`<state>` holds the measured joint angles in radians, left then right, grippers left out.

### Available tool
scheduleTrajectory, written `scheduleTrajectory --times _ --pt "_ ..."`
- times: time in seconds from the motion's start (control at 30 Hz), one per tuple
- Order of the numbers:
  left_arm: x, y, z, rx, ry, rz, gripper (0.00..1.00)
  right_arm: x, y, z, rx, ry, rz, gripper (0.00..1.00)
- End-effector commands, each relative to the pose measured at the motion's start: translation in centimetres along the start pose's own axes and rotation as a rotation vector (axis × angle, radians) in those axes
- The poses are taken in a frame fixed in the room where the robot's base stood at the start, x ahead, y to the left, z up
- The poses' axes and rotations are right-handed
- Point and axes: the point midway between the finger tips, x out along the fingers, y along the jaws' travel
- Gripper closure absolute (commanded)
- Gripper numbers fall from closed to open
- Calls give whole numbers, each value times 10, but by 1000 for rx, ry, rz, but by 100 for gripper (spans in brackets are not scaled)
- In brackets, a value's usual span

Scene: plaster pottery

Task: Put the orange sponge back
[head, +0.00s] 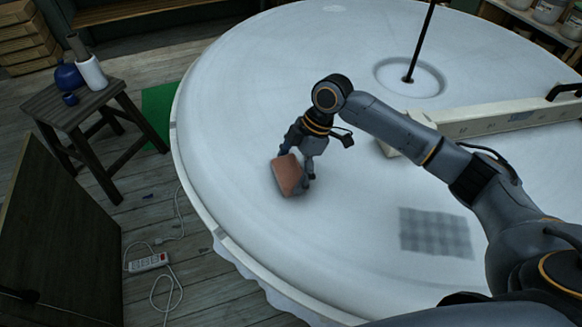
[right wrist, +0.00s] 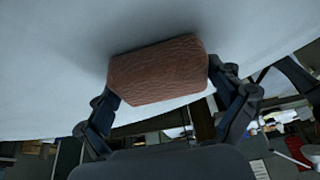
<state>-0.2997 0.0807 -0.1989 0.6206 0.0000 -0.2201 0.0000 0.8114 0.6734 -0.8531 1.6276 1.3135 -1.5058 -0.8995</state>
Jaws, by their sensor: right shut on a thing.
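The orange sponge (head: 288,174) is a small orange-brown block near the left part of the big round white table (head: 240,120). My right gripper (head: 300,172) is shut on it. In the right wrist view the sponge (right wrist: 158,70) sits between the two fingers of my right gripper (right wrist: 165,95), its brownish textured face toward the camera. The white surface shows behind it. I cannot tell whether the sponge touches the table. My left gripper is not in view.
A long pale beam (head: 500,118) and a thin black rod (head: 420,40) stand on the table. A grey checked patch (head: 435,232) lies at right. A wooden stool (head: 85,108) holds blue and white vessels. A power strip (head: 148,262) lies on the floor. The table's left area is clear.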

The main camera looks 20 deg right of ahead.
Motion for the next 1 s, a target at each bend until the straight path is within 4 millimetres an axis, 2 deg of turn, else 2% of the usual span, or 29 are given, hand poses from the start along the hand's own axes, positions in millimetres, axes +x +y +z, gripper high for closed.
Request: scheduleTrajectory --times 0.17,0.2,0.57,0.67,0.77,1.0 --pt "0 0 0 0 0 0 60 3 0 1 1 1 -1 32" --pt "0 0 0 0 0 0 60 2 0 1 0 1 0 0" --pt "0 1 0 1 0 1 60 1 0 0 0 0 0 0" --pt "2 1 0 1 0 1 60 -5 1 0 0 -1 2 0" --pt "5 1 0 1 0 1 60 -18 1 1 0 0 3 0" --pt "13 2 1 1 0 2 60 -70 1 1 0 -1 4 0"
